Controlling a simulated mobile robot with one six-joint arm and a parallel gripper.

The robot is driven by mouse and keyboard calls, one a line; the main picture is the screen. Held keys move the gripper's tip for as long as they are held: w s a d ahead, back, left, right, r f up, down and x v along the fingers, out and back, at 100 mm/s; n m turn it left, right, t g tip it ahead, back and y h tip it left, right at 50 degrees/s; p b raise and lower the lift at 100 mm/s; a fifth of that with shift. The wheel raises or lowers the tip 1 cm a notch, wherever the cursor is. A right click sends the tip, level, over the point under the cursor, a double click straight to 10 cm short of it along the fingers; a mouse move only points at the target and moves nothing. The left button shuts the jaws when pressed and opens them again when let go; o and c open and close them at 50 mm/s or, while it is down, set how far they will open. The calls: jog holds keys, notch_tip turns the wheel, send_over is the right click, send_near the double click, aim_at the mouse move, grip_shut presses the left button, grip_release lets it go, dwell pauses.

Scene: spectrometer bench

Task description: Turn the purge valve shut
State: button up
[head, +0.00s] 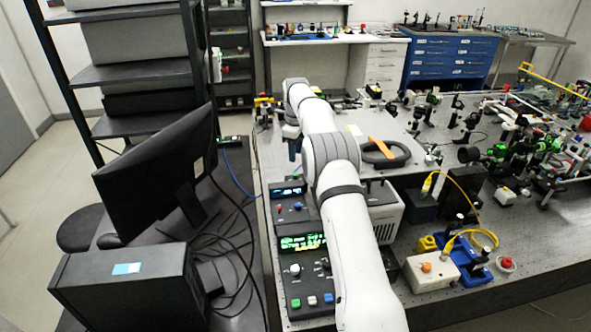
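My arm reaches from the bottom of the head view up to the far left part of the optical table. Its wrist end is at the top, and my gripper (293,150) appears to hang below it as a small dark shape. Its fingers are too small to make out. A small yellow fitting with a red part (264,102) sits near the table's far left edge, to the left of my wrist and apart from it. It may be the purge valve, but I cannot tell for certain, nor how its handle is turned.
A black monitor (160,178) and a dark computer case (125,285) stand on the left desk. Control boxes with green displays (302,243) lie beside my arm. A black ring with an orange strip (385,152) lies on the table. Dense optics (520,150) fill the right.

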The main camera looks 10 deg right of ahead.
aim_at(295, 175)
jog(key=shift+w+f+m, duration=0.4)
jog(key=shift+f, duration=0.8)
jog(key=shift+f+p, duration=0.95)
jog(key=shift+f, duration=2.6)
grip_shut()
